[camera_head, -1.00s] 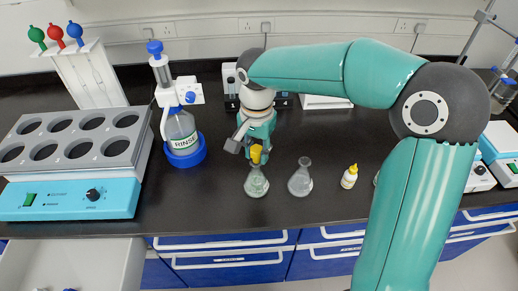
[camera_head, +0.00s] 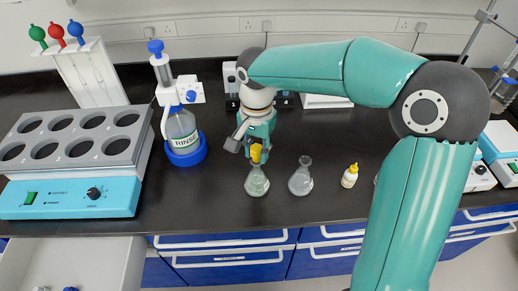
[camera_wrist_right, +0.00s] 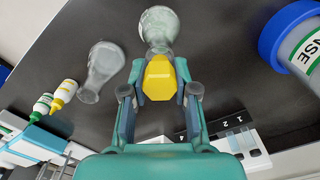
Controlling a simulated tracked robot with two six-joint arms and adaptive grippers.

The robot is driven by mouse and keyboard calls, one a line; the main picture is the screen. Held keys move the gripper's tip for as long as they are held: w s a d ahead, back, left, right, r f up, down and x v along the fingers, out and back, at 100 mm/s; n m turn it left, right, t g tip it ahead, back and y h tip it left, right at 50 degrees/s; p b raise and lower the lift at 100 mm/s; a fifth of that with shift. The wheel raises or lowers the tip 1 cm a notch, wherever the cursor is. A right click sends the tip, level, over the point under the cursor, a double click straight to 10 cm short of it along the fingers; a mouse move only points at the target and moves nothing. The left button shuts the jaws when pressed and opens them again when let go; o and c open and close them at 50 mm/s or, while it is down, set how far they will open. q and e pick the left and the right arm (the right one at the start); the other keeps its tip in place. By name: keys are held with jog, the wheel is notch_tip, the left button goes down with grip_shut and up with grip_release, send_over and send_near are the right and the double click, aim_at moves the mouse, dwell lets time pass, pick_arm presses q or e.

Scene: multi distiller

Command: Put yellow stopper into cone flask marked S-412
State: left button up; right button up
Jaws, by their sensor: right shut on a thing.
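The yellow stopper (camera_head: 256,152) is between the fingers of my right gripper (camera_head: 246,143), right over the mouth of a cone flask (camera_head: 257,182) that stands on the bench. In the right wrist view my right gripper (camera_wrist_right: 158,90) is shut on the yellow stopper (camera_wrist_right: 158,78), with its narrow end toward the flask neck (camera_wrist_right: 158,40). I cannot tell how far the stopper sits in the neck. A second cone flask (camera_head: 301,180) stands to the right and also shows in the wrist view (camera_wrist_right: 102,68). No S-412 mark is readable on either flask. My left gripper is not in view.
A blue-based rinse bottle (camera_head: 184,140) stands left of the flasks, beside a heating block (camera_head: 70,150) with several wells. A small yellow-capped bottle (camera_head: 349,177) stands to the right. An open drawer (camera_head: 75,262) is at the lower left. The bench front edge is close to the flasks.

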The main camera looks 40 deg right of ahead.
jog(key=shift+f+b, duration=0.5)
jog(key=shift+f, duration=0.15)
dwell(0.3)
jog(key=o, duration=0.8)
notch_tip(320, 180, up, 12)
dwell(0.5)
